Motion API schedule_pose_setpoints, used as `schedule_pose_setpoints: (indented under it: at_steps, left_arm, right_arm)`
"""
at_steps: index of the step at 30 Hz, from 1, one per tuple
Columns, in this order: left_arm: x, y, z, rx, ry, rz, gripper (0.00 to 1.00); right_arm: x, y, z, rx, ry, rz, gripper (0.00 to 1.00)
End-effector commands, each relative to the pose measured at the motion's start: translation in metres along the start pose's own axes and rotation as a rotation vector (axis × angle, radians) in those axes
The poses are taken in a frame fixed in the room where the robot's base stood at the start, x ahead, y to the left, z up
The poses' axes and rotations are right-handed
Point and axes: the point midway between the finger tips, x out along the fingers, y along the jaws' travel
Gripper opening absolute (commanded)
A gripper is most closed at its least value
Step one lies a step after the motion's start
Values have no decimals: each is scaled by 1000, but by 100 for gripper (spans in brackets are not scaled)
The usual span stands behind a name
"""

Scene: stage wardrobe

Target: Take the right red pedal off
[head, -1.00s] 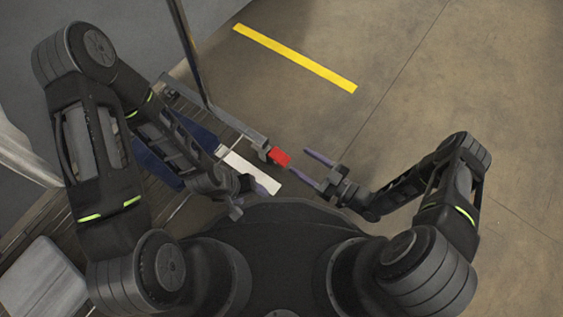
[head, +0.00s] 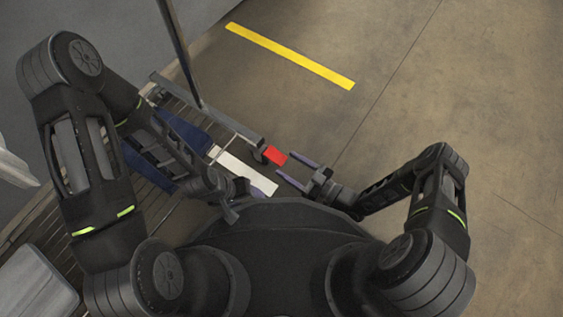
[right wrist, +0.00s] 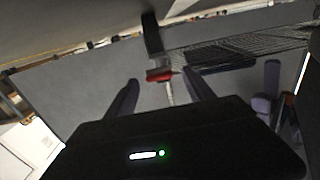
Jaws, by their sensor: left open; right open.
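The red pedal (head: 275,156) sits at the end of a grey bar of the rail frame (head: 236,126). It also shows in the right wrist view (right wrist: 160,75), ahead of the fingers and roughly between their lines. My right gripper (head: 284,164) is open and empty, its fingertips just to the right of and below the pedal; I cannot tell whether they touch it. My left gripper (head: 262,190) is open, below the pedal beside a white strip, partly hidden by its own arm. Its purple fingers appear at the right of the right wrist view (right wrist: 270,82).
A dark upright pole (head: 179,50) rises from the frame. Dark blue cloth (head: 150,172) lies on the slatted rack under my left arm. A white strip (head: 243,171) lies near my left gripper. The floor to the right is clear, with a yellow line (head: 290,55).

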Motion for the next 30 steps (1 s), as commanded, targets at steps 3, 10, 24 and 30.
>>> schedule_pose_setpoints:
  at_steps: [3,10,24,30]
  left_arm:
    - [7,-3,0,-1,0,1,62]
    - [9,-4,-1,-2,0,2,62]
    - [8,-4,-1,-2,0,1,62]
    - [8,-4,-1,-2,0,1,62]
  right_arm:
    - [20,0,2,-1,0,1,62]
    - [36,1,0,-1,-1,2,62]
    - [36,1,0,-1,-2,2,45]
    - [36,1,0,-1,-2,2,29]
